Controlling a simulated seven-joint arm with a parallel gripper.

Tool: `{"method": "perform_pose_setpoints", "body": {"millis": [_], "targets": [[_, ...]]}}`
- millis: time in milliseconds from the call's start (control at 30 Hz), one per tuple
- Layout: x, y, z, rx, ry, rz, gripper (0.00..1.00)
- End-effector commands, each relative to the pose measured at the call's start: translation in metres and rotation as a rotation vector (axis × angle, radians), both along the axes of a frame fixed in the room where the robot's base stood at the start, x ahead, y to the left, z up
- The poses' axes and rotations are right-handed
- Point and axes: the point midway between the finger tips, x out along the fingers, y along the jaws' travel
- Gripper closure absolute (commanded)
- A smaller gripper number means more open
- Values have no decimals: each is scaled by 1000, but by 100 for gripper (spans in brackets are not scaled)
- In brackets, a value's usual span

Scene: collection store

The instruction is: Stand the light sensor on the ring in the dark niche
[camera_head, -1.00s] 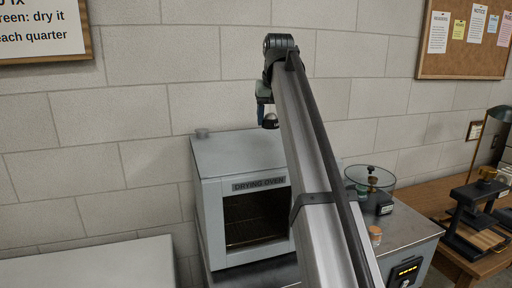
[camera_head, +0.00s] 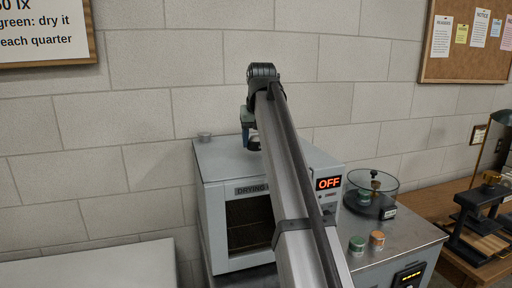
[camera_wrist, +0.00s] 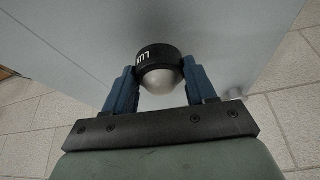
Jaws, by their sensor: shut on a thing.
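The light sensor (camera_wrist: 158,58) is a short black cylinder marked LUX with a pale dome. In the wrist view it sits between the two blue fingers of my gripper (camera_wrist: 160,82), which is shut on it. In the head view my gripper (camera_head: 250,138) shows small at the far end of my arm, above or in front of the top of the drying oven; I cannot tell its exact height. The sensor there (camera_head: 254,146) is a small dark shape beneath the fingers. I cannot make out the ring or a niche marked as such.
The grey drying oven (camera_head: 213,190) has a dark front opening (camera_head: 249,224), partly behind my arm, and an OFF display (camera_head: 328,184). Right of it are a green jar (camera_head: 357,246), an orange jar (camera_head: 376,241) and a glass-covered dish (camera_head: 372,195). A block wall stands behind.

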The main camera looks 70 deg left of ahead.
Motion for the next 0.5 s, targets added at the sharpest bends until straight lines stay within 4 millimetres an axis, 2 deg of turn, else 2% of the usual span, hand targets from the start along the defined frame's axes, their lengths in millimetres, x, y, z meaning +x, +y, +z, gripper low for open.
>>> {"method": "perform_pose_setpoints", "body": {"millis": [100, 200, 500], "targets": [[0, -1, -18, -2, 0, 0, 75], [0, -1, -26, 0, 0, 0, 75], [0, 0, -26, 0, 0, 0, 75]]}}
